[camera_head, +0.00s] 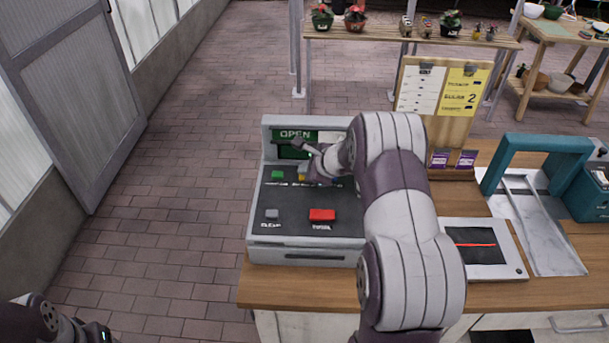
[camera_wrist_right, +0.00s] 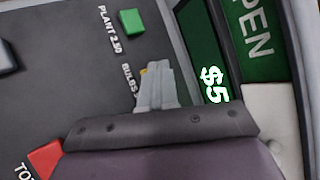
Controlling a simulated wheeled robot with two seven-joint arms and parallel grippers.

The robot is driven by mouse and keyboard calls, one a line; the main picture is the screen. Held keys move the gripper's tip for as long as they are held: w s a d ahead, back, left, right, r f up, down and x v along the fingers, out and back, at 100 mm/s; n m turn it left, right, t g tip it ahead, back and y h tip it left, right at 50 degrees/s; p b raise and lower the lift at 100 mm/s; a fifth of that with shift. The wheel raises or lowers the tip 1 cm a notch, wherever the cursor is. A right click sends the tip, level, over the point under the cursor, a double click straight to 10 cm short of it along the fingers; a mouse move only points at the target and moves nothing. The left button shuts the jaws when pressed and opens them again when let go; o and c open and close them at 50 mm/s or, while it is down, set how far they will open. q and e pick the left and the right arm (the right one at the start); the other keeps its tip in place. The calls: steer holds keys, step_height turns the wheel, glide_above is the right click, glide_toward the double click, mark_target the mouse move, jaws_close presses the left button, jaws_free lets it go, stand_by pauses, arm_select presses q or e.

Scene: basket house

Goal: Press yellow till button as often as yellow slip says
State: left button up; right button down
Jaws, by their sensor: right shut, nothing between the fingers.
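The grey till (camera_head: 262,228) stands on the wooden counter. Its yellow button (camera_head: 301,177) is mostly hidden by my right gripper (camera_head: 309,176). In the right wrist view only a sliver of the yellow button (camera_wrist_right: 144,71) shows beside the closed fingertips (camera_wrist_right: 155,70), next to the label BULBS. The fingers are shut and empty, at or just over the button; I cannot tell if they touch it. The till display (camera_wrist_right: 212,84) reads $5. The yellow slip (camera_head: 463,92) on the upright board shows a 2. My left arm shows at the lower left, its gripper out of view.
The till also has a green button (camera_head: 277,174), a grey button (camera_head: 271,213) and a red button (camera_head: 321,215). A flat device with a red line (camera_head: 475,245) lies to the right. A teal frame (camera_head: 540,142) stands beyond it.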

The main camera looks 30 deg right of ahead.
stand_by(0.3)
steer(key=shift+r+p, duration=0.6)
steer(key=shift+r, duration=0.2)
steer(key=shift+r+p, duration=1.85)
steer(key=shift+r, duration=0.65)
steer(key=shift+r, duration=0.1)
stand_by(0.4)
